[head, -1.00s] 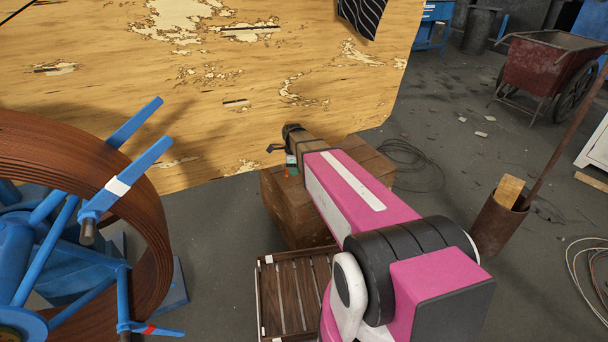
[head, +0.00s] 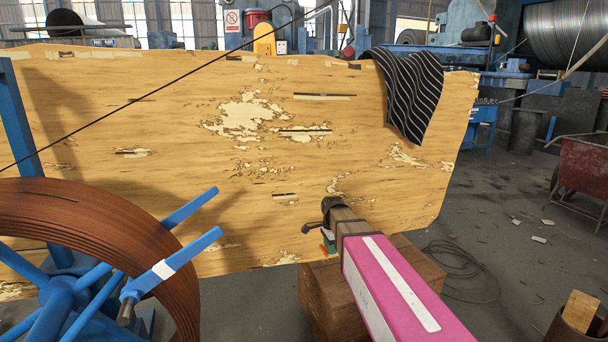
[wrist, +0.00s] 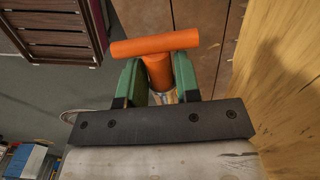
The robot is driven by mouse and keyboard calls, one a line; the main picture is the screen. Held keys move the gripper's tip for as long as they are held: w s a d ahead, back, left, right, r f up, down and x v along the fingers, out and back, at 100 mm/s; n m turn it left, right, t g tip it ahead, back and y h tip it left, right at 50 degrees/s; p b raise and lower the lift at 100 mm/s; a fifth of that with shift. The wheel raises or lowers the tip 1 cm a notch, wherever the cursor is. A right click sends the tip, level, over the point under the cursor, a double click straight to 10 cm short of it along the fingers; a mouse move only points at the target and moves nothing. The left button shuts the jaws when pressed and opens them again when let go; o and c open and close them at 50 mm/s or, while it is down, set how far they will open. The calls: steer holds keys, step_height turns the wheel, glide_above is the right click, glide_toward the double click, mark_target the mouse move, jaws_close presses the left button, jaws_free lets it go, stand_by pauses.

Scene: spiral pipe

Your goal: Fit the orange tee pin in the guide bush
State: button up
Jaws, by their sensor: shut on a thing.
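The orange tee pin (wrist: 157,46) shows in the wrist view, its crossbar level across the fingertips and slightly tilted. My gripper (wrist: 159,80) has two green fingers, shut on the pin's stem just behind the crossbar. In the head view my gripper (head: 328,243) is small and partly hidden by my arm, above a brown wooden crate (head: 330,300). The guide bush cannot be made out in either view.
A large worn wooden panel (head: 200,140) stands close behind the gripper, also at the right of the wrist view (wrist: 280,100). A brown coil on a blue reel (head: 90,230) is at left. A slatted crate (wrist: 60,30) lies on the floor.

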steer(key=s+d+r+n, duration=0.4)
steer(key=r+n, duration=0.3)
steer(key=r, duration=0.1)
steer(key=s+d+r+n, duration=0.4)
steer(key=r+n, duration=0.3)
steer(key=r, duration=0.2)
steer(key=shift+d+r+n, duration=0.15)
steer(key=shift+d+n, duration=0.05)
steer(key=shift+n, duration=0.1)
steer(key=shift+w+d, duration=0.1)
steer(key=shift+d, duration=0.05)
